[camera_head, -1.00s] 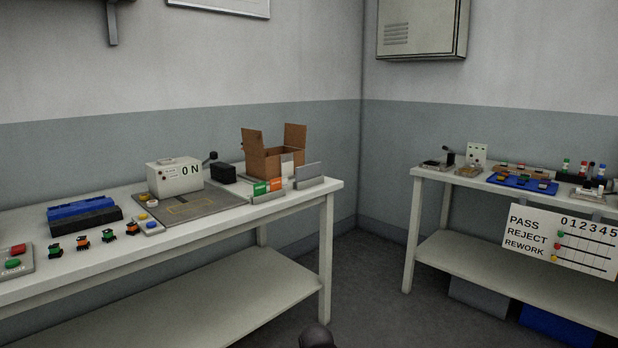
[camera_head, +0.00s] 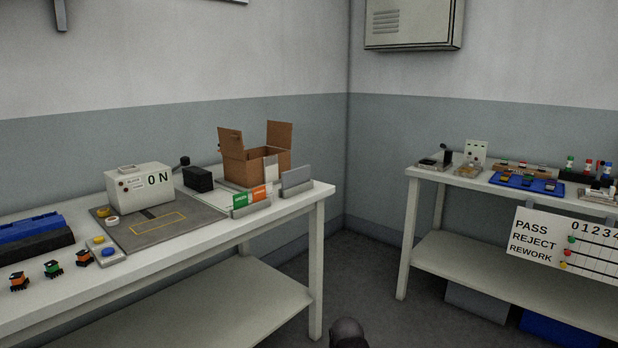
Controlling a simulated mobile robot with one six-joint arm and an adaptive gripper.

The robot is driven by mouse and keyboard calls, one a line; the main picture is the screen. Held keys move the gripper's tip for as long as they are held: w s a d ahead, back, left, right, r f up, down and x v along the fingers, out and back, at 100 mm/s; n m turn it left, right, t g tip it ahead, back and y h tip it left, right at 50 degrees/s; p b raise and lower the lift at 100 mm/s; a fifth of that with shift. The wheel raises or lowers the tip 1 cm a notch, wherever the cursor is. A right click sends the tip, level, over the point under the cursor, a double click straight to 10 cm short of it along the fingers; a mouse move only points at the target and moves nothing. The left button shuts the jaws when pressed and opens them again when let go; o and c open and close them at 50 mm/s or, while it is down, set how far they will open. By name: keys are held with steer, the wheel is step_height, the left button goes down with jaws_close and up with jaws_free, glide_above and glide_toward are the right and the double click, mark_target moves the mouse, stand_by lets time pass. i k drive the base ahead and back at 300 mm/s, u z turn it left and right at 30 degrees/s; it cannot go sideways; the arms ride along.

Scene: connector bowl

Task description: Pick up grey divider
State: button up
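A grey upright plate (camera_head: 297,181), which looks like the grey divider, stands at the right end of the left workbench, at the end of a low rack with green and orange cards (camera_head: 252,196). Its lower edge meets a grey base. A paler grey panel (camera_head: 271,169) shows at the front of the open cardboard box (camera_head: 238,169) behind the cards. I cannot tell whether it is a divider too. A dark rounded part at the bottom edge seems to be mine. My gripper's fingers are not visible.
The left workbench (camera_head: 190,246) also holds a white "0 N" machine on a grey mat (camera_head: 185,226), a black block, buttons and small connectors. A second bench (camera_head: 440,180) with trays and a PASS/REJECT/REWORK board (camera_head: 565,240) stands right. Floor between them is clear.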

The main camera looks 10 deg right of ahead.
mark_target(290, 179)
steer(key=z, duration=0.15)
steer(key=i, duration=1.25)
steer(key=u, duration=0.25)
